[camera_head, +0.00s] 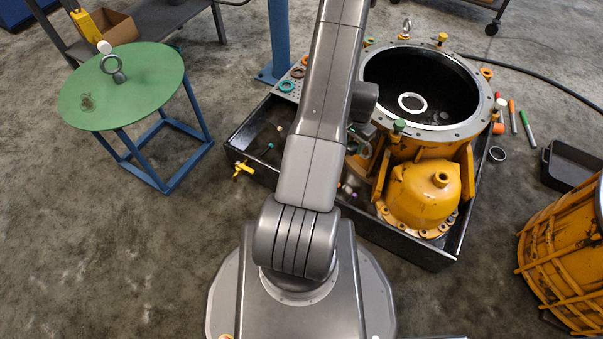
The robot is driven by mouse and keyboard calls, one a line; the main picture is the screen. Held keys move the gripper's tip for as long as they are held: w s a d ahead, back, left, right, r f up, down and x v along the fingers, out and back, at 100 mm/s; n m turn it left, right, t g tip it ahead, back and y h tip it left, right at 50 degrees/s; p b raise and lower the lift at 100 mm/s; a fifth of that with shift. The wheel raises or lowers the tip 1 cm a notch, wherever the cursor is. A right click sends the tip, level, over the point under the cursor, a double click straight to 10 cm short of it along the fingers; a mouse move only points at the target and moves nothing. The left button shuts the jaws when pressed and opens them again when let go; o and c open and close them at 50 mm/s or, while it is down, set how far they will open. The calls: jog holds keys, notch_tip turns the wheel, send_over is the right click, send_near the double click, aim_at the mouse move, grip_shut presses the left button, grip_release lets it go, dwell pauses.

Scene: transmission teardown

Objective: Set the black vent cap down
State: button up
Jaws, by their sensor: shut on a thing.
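My arm rises from my base and crosses the middle of the view. My gripper (360,136) is partly hidden behind the arm link, low beside the left side of the orange transmission housing (424,152). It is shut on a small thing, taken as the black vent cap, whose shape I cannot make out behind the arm. The housing stands in a black tray (262,128), its large round opening facing up. I cannot tell whether the held thing touches anything.
A green round table (140,92) with a ring-topped metal part (112,66) stands at left. Small coloured parts and a yellow valve (243,169) are at the tray's left. Markers (527,130), a black bin (570,165) and an orange slatted drum (565,255) are at right.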

jog(key=s+d+f+m, duration=0.4)
jog(key=s+d+f, duration=0.2)
jog(key=s+f, duration=0.3)
notch_tip(320, 180, down, 10)
jog(key=b, duration=0.3)
jog(key=shift+a, duration=0.1)
jog(key=shift+f+b, duration=0.15)
jog(key=shift+b, duration=0.15)
jog(key=o, duration=1)
notch_tip(320, 180, up, 12)
jog(key=p, duration=0.4)
jog(key=shift+r, duration=0.2)
